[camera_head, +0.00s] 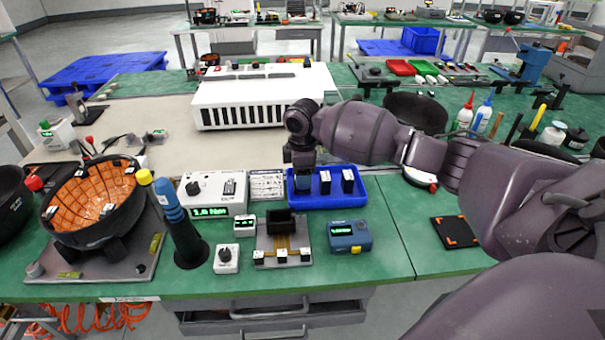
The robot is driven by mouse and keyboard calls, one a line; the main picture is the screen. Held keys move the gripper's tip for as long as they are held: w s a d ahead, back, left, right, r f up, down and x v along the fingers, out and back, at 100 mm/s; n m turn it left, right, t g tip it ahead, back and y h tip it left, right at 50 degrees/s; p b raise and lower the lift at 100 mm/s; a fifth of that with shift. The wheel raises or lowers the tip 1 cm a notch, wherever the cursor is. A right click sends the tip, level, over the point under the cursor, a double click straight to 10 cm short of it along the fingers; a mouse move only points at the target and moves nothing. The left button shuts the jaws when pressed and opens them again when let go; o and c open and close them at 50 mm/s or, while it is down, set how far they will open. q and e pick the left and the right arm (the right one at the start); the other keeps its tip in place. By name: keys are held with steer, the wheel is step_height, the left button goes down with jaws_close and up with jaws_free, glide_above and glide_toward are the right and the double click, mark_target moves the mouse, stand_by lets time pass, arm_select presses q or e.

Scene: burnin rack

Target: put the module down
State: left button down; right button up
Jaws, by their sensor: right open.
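My right gripper (302,178) reaches in from the right and points down over the left end of a blue tray (325,202). It is open. A small dark module (303,185) shows just under its fingertips, at the left of the tray; whether it touches the fingers or the tray floor is hard to tell. Two other black modules (325,182) and (348,181) stand upright in the tray, to the right of the gripper. The white slotted rack (250,100) is behind the gripper. My left gripper is out of view.
A white tester (212,190) with a green display and a blue meter (349,237) flank a small board fixture (283,245). Bottles (465,113) are at the right.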

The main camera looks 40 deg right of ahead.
step_height(320, 180, up, 12)
steer(key=p, duration=0.2)
steer(key=shift+r, duration=0.15)
stand_by(0.8)
